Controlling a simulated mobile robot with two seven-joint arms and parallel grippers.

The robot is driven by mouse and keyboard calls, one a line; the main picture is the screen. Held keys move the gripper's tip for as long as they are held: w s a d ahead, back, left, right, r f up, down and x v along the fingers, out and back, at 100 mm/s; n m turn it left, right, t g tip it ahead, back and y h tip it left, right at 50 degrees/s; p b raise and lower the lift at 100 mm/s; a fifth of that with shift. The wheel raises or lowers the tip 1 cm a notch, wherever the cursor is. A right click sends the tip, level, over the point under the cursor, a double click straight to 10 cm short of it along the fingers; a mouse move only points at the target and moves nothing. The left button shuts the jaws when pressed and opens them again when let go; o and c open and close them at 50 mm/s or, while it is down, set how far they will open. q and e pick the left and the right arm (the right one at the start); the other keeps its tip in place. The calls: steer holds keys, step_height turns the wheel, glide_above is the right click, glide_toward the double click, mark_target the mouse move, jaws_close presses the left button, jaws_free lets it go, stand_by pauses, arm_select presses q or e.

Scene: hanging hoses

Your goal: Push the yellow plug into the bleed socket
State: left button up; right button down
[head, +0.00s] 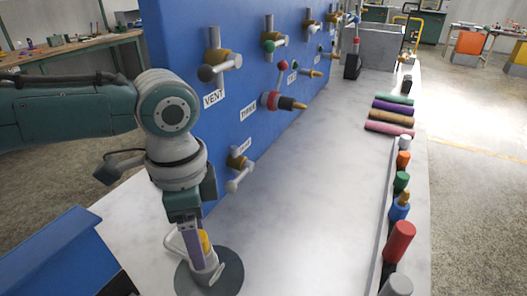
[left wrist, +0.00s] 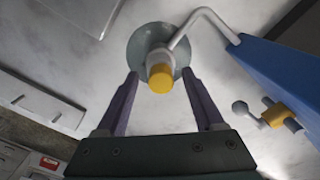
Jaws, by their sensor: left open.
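A yellow plug (head: 205,241) sits at the upper end of a pale grey cylinder (head: 205,266) over a round dark grey disc (head: 228,275). In the left wrist view the yellow plug (left wrist: 161,79) shows between my fingers, with a bent pale tube (left wrist: 198,15) beside it. My left gripper (head: 198,252) points down around the plug and is open; contact is not clear. The blue panel (head: 232,98) carries brass fittings with grey ends. One low fitting (head: 238,162) has a label I cannot read, so I cannot tell which is the bleed socket. My right gripper is out of view.
A row of coloured cylinders, including a red one (head: 399,241), stands along the bench's right edge. Several coloured rolls (head: 390,116) lie farther back. A red-handled valve (head: 283,101) juts from the panel. The bench top (head: 310,200) is clear in the middle.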

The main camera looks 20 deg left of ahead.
arm_select(q)
step_height(320, 180, up, 10)
steer(key=shift+f+p, duration=0.2)
steer(key=shift+p, duration=0.5)
steer(key=shift+s+d+f, duration=0.15)
steer(key=shift+d, duration=0.1)
steer(key=s+d+n+t+h+p, duration=0.2)
steer(key=s+d+h+p, duration=0.1)
steer(key=s+d, duration=0.6)
steer(key=s+a+r+n+t+y+p, duration=0.2)
steer(key=s+a+r+n+y, duration=0.1)
steer(key=s+a+n, duration=0.4)
step_height(320, 180, up, 37)
steer(key=p, duration=3.7)
steer(key=shift+w+d, duration=0.15)
steer(key=shift+d, duration=0.2)
steer(key=shift+r, duration=0.1)
